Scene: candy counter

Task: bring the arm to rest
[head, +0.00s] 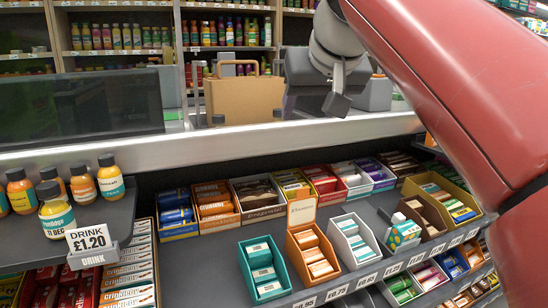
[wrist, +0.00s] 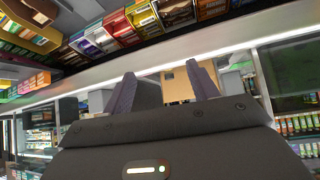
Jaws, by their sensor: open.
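My red arm reaches in from the upper right of the head view. My gripper (head: 338,92) hangs at its end above the pale counter (head: 230,138), in front of the back shelves. In the wrist view my gripper (wrist: 163,84) has its two dark fingers spread apart, with nothing between them. The tan paper bag (head: 243,96) stands behind the counter ledge, left of my gripper. It shows beyond the fingers in the wrist view (wrist: 178,86). My gripper appears apart from the bag and the candy. Part of the gripper's far side is hidden.
A tiered candy rack with several boxes, including a teal box (head: 264,268) and an orange box (head: 313,254), fills the front. Orange drink bottles (head: 83,185) stand on a shelf at left by a price sign (head: 88,237). A dark screen (head: 80,105) stands at upper left.

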